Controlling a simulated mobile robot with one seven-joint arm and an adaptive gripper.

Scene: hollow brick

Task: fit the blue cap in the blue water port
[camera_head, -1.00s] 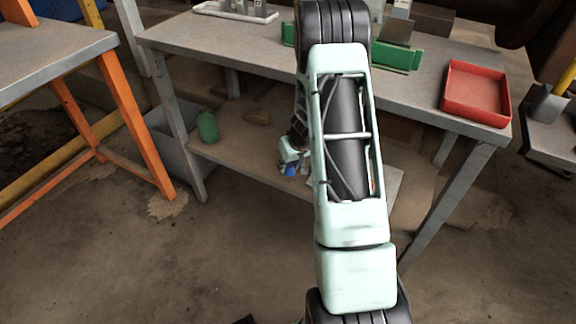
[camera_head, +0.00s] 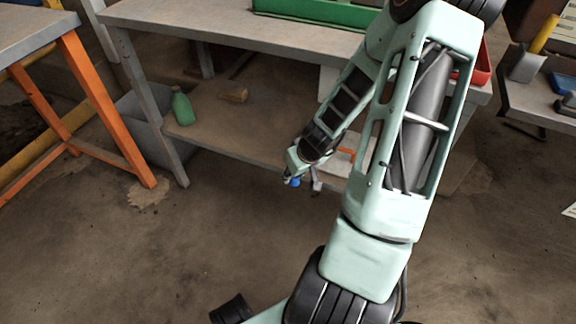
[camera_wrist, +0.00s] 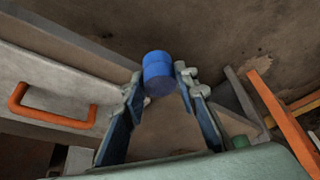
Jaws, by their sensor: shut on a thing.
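The blue cap (camera_wrist: 158,73) is a short blue cylinder between the two fingertips in the wrist view. My gripper (camera_wrist: 160,82) is shut on it. In the head view my gripper (camera_head: 298,181) hangs low in front of the workbench's lower shelf, and the cap (camera_head: 295,182) shows as a small blue spot. The cap is clear of any surface that I can make out. I cannot make out the blue water port in either current view.
A grey workbench (camera_head: 230,32) carries a green tray (camera_head: 310,14) and a partly hidden red tray (camera_head: 482,66). A green bottle (camera_head: 182,108) stands on its lower shelf (camera_head: 225,130). An orange handle (camera_wrist: 45,108) is on a pale surface. Open floor lies in front.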

